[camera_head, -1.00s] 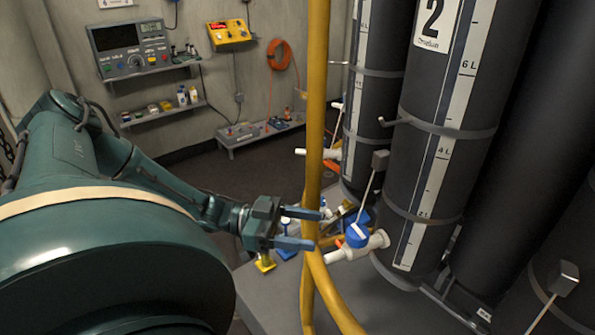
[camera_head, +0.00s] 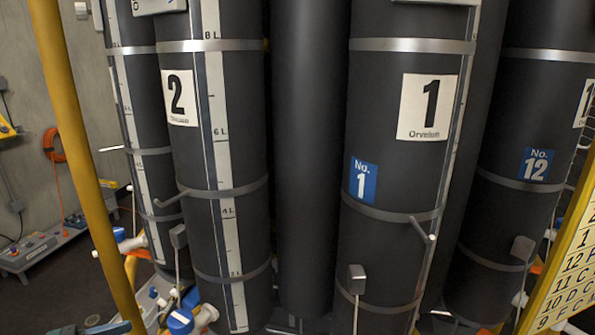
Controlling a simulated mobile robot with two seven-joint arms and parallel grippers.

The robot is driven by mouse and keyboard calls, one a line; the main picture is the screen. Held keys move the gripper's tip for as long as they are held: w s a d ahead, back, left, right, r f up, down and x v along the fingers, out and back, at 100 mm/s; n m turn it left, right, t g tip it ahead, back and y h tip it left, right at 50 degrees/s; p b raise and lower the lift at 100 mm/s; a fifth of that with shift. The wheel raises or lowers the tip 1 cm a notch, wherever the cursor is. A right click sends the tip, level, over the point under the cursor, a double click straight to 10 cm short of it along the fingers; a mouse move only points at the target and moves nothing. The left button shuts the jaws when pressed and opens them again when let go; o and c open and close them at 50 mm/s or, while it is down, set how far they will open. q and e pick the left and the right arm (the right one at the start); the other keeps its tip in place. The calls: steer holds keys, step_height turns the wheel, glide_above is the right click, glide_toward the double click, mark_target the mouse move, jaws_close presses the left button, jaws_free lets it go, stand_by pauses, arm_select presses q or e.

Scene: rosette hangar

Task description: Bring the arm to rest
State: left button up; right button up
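Only a blue-grey tip of what looks like my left gripper (camera_head: 106,327) shows at the bottom left edge of the head view. It is in front of the lower pipework, left of a blue-capped white valve (camera_head: 181,321). The rest of that gripper and its arm are cut off by the frame, so its opening cannot be judged. I see nothing held. My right gripper is not in view.
Tall dark cylinders fill the view, including number 2 (camera_head: 235,135) and number 1 (camera_head: 385,130). A yellow post (camera_head: 80,150) stands at left. A yellow chart board (camera_head: 570,265) is at lower right. Dark floor (camera_head: 50,290) is open at far left.

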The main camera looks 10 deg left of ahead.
arm_select(q)
steer(key=s+d+f+n+g+y, duration=0.1)
steer(key=s+d+f+n+y, duration=0.2)
steer(key=d+f+y, duration=0.35)
steer(key=s+d+f+n+g+y, duration=0.15)
steer(key=d+f+y, duration=0.25)
steer(key=d+f, duration=0.4)
steer(key=s+r+n+g+y, duration=0.2)
steer(key=s+n+g+y, duration=0.25)
steer(key=s, duration=0.25)
steer(key=w+d+f+t+h, duration=0.1)
steer(key=w+d+f+t, duration=0.1)
steer(key=f, duration=0.3)
steer(key=w+d+f+m+t+h, duration=0.1)
steer(key=w+d+f+t+h, duration=0.1)
steer(key=f, duration=0.4)
steer(key=shift+w+d+t+h, duration=0.3)
steer(key=shift+w+d+t, duration=0.35)
steer(key=shift+t, duration=0.35)
stand_by(1.6)
